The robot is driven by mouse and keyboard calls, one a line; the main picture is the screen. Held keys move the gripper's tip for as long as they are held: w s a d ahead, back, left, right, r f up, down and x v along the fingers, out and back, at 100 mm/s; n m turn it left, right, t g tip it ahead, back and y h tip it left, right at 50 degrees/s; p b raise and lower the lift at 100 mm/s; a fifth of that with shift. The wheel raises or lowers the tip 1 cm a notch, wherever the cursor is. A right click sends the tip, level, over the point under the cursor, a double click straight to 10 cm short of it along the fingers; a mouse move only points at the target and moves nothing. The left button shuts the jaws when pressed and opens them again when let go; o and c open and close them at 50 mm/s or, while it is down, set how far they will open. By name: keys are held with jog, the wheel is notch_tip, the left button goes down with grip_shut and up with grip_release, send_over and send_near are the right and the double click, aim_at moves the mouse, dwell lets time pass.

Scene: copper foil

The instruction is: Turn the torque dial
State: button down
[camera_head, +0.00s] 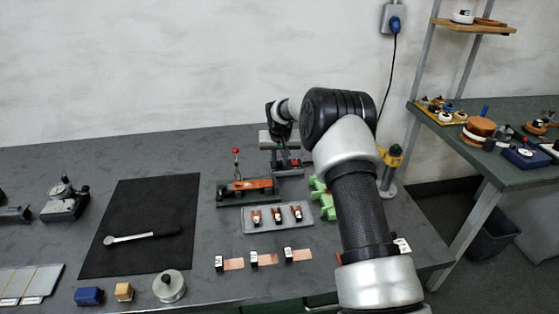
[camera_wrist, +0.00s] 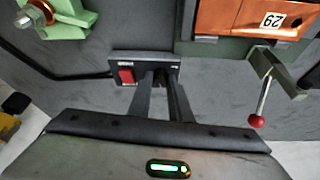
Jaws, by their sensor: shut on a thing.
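My gripper (camera_wrist: 161,78) reaches down to a small black box (camera_wrist: 117,66) with a red rocker switch (camera_wrist: 126,76) in the wrist view. Its two fingers are close together, beside the switch at the box's edge, shut on what appears to be the torque dial. The dial itself is hidden by the fingers, so its setting cannot be read. In the head view my gripper (camera_head: 287,163) is at the back of the bench, behind the orange fixture, partly masked by my arm.
An orange fixture (camera_head: 257,185) marked 29 has a red-ball lever (camera_wrist: 257,121) close to my gripper. A green holder (camera_wrist: 62,22) stands on the other side. A tray of clips (camera_head: 258,228), copper strips (camera_head: 233,264) and a black mat (camera_head: 150,205) with a wrench (camera_head: 140,238) lie nearer.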

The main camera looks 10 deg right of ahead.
jog(key=n+y, duration=0.1)
jog(key=n, duration=0.2)
jog(key=n+y, duration=0.1)
jog(key=n, duration=0.1)
jog(key=shift+d+n, duration=0.2)
jog(key=shift+n, duration=0.2)
jog(key=shift+w+d+n+g+y+b, duration=0.1)
jog(key=shift+n+g+y+b, duration=0.45)
jog(key=shift+n, duration=1.75)
jog(key=shift+y, duration=0.35)
jog(key=c, duration=1.6)
grip_release()
jog(key=shift+r, duration=0.1)
jog(key=p+v, duration=0.1)
jog(key=v, duration=1.6)
jog(key=shift+w+d+r, duration=0.1)
jog(key=shift+w+r, duration=0.05)
